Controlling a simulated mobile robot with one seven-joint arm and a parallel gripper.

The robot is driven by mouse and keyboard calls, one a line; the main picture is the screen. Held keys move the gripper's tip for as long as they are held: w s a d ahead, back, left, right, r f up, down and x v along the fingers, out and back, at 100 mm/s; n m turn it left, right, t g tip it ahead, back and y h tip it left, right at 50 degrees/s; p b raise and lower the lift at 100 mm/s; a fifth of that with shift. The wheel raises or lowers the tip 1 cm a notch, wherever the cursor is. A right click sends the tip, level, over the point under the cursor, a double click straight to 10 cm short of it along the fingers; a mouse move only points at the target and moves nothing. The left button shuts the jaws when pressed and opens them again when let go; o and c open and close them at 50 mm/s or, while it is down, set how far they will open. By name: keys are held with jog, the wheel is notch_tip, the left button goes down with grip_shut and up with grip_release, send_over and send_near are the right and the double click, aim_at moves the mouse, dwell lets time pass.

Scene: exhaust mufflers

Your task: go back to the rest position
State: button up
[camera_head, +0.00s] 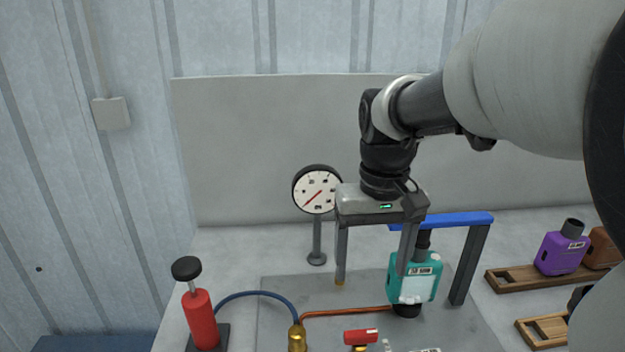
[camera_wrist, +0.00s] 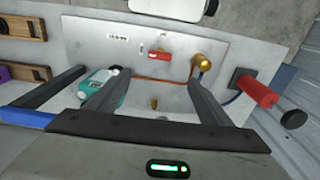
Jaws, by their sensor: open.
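My gripper (camera_head: 372,278) is open and empty, pointing down above the grey plate (camera_head: 285,305). In the head view its right finger overlaps the teal muffler (camera_head: 420,287), which stands upright under a blue-topped frame (camera_head: 455,220); I cannot tell whether they touch. In the wrist view the fingers (camera_wrist: 155,98) are spread wide, and the teal muffler (camera_wrist: 100,76) shows beside the finger on the left, not between the two fingers.
A dial gauge (camera_head: 317,190) stands behind the plate. A red pump (camera_head: 200,315), blue hose, brass fitting (camera_head: 297,337) and red valve handle (camera_head: 361,336) are at the front left. Wooden racks (camera_head: 530,278) with a purple muffler (camera_head: 561,252) and a brown one (camera_head: 602,247) are at the right.

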jog(key=s+r+t+p, duration=0.5)
jog(key=s+r+p, duration=0.4)
jog(key=s+r, duration=0.2)
notch_tip(320, 180, up, 2)
jog(key=shift+s, duration=0.1)
dwell(3.9)
